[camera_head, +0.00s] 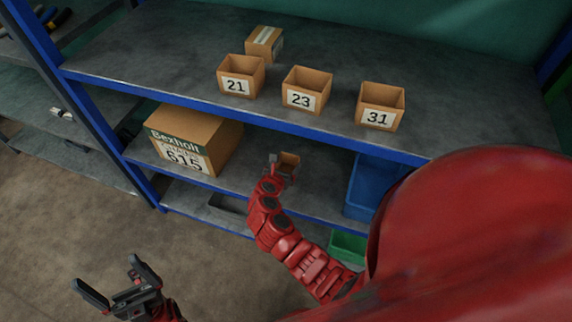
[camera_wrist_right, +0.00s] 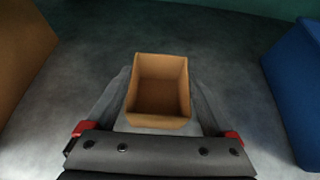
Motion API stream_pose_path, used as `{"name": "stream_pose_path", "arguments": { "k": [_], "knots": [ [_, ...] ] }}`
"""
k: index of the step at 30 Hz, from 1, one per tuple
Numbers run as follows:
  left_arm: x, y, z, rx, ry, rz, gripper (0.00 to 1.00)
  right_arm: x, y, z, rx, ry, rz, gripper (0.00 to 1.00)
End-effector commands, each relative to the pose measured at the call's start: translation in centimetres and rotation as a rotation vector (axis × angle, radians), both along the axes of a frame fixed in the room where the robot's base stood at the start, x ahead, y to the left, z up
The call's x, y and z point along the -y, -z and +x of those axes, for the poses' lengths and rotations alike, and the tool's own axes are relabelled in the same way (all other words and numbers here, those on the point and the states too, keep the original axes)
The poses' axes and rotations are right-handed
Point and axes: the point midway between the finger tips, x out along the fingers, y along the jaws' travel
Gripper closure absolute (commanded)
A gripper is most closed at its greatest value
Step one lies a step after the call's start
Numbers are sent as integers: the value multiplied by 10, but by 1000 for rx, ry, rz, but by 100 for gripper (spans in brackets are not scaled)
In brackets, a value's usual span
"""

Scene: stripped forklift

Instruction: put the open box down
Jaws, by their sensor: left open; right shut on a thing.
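A small open brown box (camera_head: 290,159) is at my right gripper (camera_head: 282,170), over the middle shelf between the large carton and the blue bin. In the right wrist view the open box (camera_wrist_right: 158,88) sits upright and empty between the two fingers (camera_wrist_right: 158,100), which are shut on its sides. I cannot tell whether its bottom touches the shelf (camera_wrist_right: 85,45). My left gripper (camera_head: 118,277) is open and empty, low over the floor at the lower left.
A large carton (camera_head: 192,137) marked Bexholt 615 stands left of the box, a blue bin (camera_head: 368,185) right of it. The top shelf above holds open boxes 21 (camera_head: 237,86), 23 (camera_head: 302,100), 31 (camera_head: 378,118) and a closed box (camera_head: 264,41). A green bin (camera_head: 347,245) is lower down.

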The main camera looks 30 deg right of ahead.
Motion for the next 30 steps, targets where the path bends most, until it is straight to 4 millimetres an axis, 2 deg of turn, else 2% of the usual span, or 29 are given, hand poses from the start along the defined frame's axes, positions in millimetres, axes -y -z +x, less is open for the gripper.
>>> {"name": "stream_pose_path", "arguments": {
  "k": [1,3,13,17,25,30],
  "knots": [
    [0,0,0,0,0,0,0,0,0,0,0,0,0,11],
    [0,0,0,0,0,0,0,0,0,0,0,0,0,0],
    [0,-1,0,0,0,0,0,-4,-3,-3,-1,-1,-1,0],
    [0,-3,0,0,0,0,0,-19,-14,-14,2,-8,-1,0],
    [0,-7,0,0,0,0,0,-60,-43,-49,3,-8,0,0],
    [0,-7,0,0,0,0,0,-76,-55,-63,1,-4,-1,0]
  ]
}}
